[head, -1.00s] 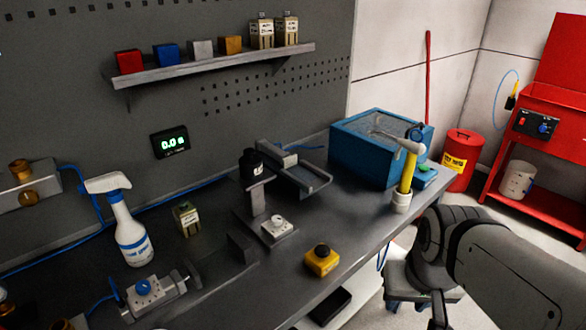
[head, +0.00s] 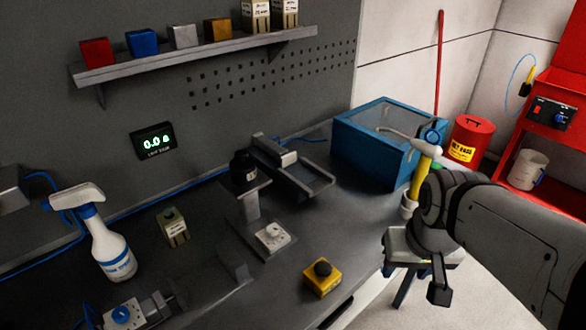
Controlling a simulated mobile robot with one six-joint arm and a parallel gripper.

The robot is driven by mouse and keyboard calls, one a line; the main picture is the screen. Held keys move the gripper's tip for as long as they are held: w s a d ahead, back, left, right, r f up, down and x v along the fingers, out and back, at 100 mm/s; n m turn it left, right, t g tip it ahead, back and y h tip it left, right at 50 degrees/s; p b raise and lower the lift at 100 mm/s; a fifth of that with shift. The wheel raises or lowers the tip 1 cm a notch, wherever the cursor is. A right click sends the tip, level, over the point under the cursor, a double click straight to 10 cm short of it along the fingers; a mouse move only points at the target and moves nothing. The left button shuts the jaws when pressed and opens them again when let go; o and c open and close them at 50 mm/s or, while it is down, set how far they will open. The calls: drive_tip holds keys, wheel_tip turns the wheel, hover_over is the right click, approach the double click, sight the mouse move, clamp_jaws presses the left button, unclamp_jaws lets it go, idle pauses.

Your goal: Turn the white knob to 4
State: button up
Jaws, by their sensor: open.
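The white knob (head: 271,231) sits on top of a small white box (head: 272,240) on a grey plate, near the middle of the dark bench. Its pointer and scale marks are too small to read. My gripper (head: 438,290) shows as a dark part hanging below my arm at the right, in front of the bench's right end. It is open, seen nearly edge-on, with nothing visible in it. It is well to the right of the white knob and apart from it.
A yellow box with a black button (head: 322,278) stands right of the knob. A black-topped post (head: 246,190) stands behind it. A hammer (head: 420,175) stands upright in a holder near my arm. A blue-knobbed box (head: 123,315) and spray bottle (head: 108,245) are at left.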

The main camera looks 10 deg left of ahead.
drive_tip(key=w+a+r+n+p, duration=0.2)
drive_tip(key=w+a+r+p, duration=0.1)
drive_tip(key=w+a, duration=0.2)
drive_tip(key=n+g+p, duration=0.2)
drive_tip(key=n+p, duration=0.4)
hover_over(272, 228)
drive_tip(key=shift+d+f, duration=0.1)
drive_tip(key=shift+f, duration=0.7)
drive_tip(key=shift+f+n, duration=0.3)
wheel_tip(272, 228, down, 7)
drive_tip(key=shift+f+p, duration=0.15)
drive_tip(key=shift+p, duration=0.6)
drive_tip(key=c, duration=1)
